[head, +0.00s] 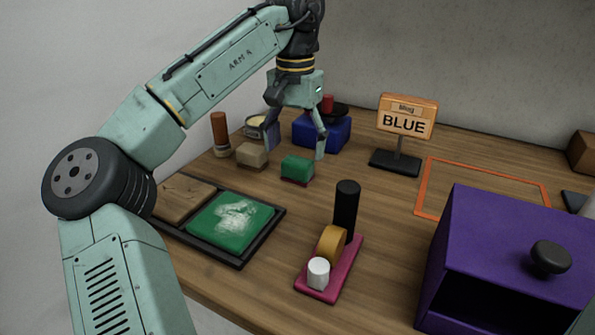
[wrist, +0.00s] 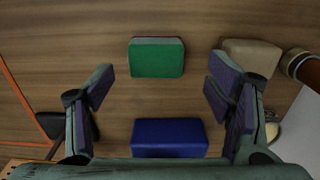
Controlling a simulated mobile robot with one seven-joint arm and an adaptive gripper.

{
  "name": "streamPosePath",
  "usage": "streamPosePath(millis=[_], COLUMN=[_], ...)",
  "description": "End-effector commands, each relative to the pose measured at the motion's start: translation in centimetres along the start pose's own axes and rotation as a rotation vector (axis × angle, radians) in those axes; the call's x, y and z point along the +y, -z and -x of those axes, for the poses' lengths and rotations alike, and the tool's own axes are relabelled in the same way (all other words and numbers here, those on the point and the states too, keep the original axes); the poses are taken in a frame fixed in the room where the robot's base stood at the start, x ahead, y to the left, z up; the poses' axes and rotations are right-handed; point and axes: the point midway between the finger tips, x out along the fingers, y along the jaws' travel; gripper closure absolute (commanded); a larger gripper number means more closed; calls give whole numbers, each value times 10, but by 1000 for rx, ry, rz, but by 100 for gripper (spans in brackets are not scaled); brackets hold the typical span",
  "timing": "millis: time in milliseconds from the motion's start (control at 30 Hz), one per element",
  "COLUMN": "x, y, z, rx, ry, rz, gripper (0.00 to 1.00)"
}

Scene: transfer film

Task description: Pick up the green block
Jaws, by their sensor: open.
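The green block (head: 297,168) lies on the wooden table in the head view, with a thin red layer along its lower edge. In the wrist view the green block (wrist: 156,59) lies ahead of my fingertips, roughly midway across the gap. My gripper (head: 295,150) is open and empty above the table, near the block and toward the blue box. In the wrist view the fingers of my gripper (wrist: 160,88) stand wide apart and do not touch the block.
A blue box (head: 338,131) stands behind the block, and a beige block (head: 252,155) lies left of it. A black tray (head: 270,232) with a green pad, a pink stand (head: 340,272), a BLUE sign (head: 407,122) and a purple box (head: 500,240) surround the middle.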

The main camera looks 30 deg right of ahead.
Motion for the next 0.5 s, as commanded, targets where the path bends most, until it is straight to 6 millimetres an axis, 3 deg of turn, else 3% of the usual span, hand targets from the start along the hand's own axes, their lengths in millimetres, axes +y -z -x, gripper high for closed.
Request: streamPosePath(millis=[300, 500], x=[5, 6], y=[-5, -5], z=[-42, -46], rx=[1, 2], ry=[1, -1], rz=[0, 0], gripper=[27, 27])
